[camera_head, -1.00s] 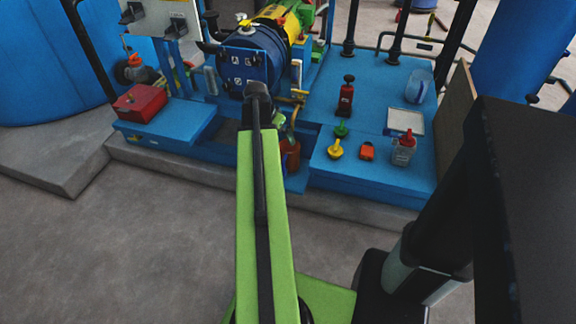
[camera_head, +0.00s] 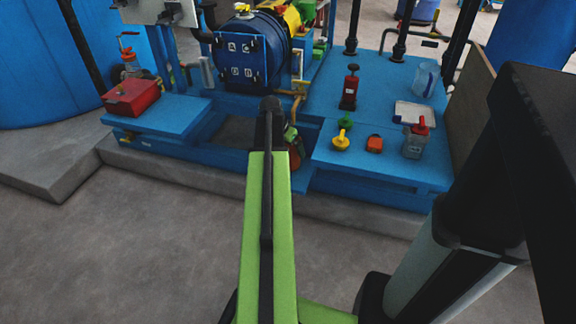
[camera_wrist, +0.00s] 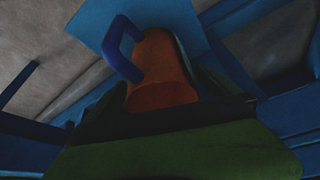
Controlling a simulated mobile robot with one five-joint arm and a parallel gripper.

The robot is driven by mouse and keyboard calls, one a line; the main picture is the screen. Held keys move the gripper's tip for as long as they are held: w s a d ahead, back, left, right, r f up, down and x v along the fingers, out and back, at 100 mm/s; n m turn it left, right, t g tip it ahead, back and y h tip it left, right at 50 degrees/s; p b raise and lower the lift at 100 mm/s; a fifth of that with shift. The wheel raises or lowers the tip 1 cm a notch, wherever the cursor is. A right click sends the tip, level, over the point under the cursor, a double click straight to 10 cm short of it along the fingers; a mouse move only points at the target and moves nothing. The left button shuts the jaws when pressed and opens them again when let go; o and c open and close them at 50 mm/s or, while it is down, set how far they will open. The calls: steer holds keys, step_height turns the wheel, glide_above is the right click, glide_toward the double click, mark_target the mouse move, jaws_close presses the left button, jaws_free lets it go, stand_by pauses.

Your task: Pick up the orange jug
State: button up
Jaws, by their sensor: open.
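The orange jug (camera_head: 296,157) stands in the recess between the blue platforms in the head view, mostly hidden behind my arm and gripper. In the wrist view the jug (camera_wrist: 163,72) is close, upper middle, with a blue handle (camera_wrist: 122,48) on its left side. My gripper (camera_head: 290,137) is open and right at the jug in the head view. A dark part of it lies along the jug's right side in the wrist view. The jug's lower end there meets a dark edge above a green surface. I cannot tell whether the gripper touches it.
The right blue platform (camera_head: 385,172) holds a yellow funnel (camera_head: 340,138), an orange item (camera_head: 374,143), a red-capped bottle (camera_head: 415,141) and a dark red bottle (camera_head: 350,90). A red box (camera_head: 131,97) sits on the left platform. The blue autoclave drum (camera_head: 240,62) stands behind. The floor in front is clear.

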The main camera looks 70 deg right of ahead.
steer(key=shift+d+f, duration=0.1)
steer(key=shift+f, duration=0.1)
steer(key=shift+c, duration=0.3)
steer(key=c, duration=2)
